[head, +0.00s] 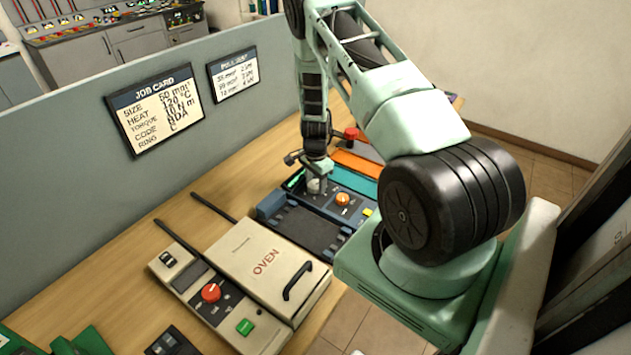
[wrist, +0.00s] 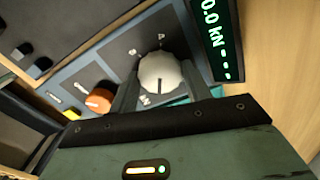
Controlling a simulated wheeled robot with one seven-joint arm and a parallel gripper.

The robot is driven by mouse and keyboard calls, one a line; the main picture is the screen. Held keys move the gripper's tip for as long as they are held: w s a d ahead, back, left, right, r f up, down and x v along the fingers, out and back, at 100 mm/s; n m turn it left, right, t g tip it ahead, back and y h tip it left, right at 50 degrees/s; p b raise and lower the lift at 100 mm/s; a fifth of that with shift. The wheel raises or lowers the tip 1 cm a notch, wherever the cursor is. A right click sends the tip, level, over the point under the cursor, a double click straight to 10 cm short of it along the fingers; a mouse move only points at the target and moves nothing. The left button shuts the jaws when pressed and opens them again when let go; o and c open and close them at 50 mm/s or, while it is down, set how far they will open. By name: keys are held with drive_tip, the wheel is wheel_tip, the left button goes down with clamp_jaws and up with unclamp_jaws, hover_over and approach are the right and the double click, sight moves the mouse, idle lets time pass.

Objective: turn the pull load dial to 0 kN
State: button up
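A pale round dial (wrist: 160,73) sits on a blue-grey panel (head: 322,199), with small letters around it, an A among them, and a dark mark on its near side. It also shows in the head view (head: 316,186), right under my gripper. My gripper (wrist: 160,85) has one finger on each side of this dial, close against it, and seems shut on it. An orange knob (wrist: 99,100) is to its left in the wrist view. The green display (wrist: 213,35) reads 0.0 kN above several dashes. The panel's labels are too small to tell which knob is the pull load dial.
A cream oven unit (head: 265,262) with a red knob (head: 211,293) and a green button stands nearer on the wooden bench. A red knob (head: 351,134) and orange and teal strips lie behind the panel. A job card (head: 158,107) hangs on the grey partition. Bare bench shows left of the oven.

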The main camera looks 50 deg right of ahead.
drive_tip(key=c, duration=0.4)
drive_tip(key=n+b, duration=0.2)
drive_tip(key=b, duration=0.1)
drive_tip(key=shift+f+n, duration=0.2)
drive_tip(key=shift+n, duration=0.2)
drive_tip(key=n+b, duration=0.2)
drive_tip(key=shift+n, duration=0.3)
drive_tip(key=n+b, duration=0.2)
drive_tip(key=n, duration=0.1)
drive_tip(key=shift+r+n+b, duration=0.1)
drive_tip(key=shift+n+b, duration=0.2)
drive_tip(key=shift+b, duration=0.1)
drive_tip(key=shift+r+n+b, duration=0.1)
drive_tip(key=shift+n+b, duration=0.65)
drive_tip(key=shift+n, duration=0.75)
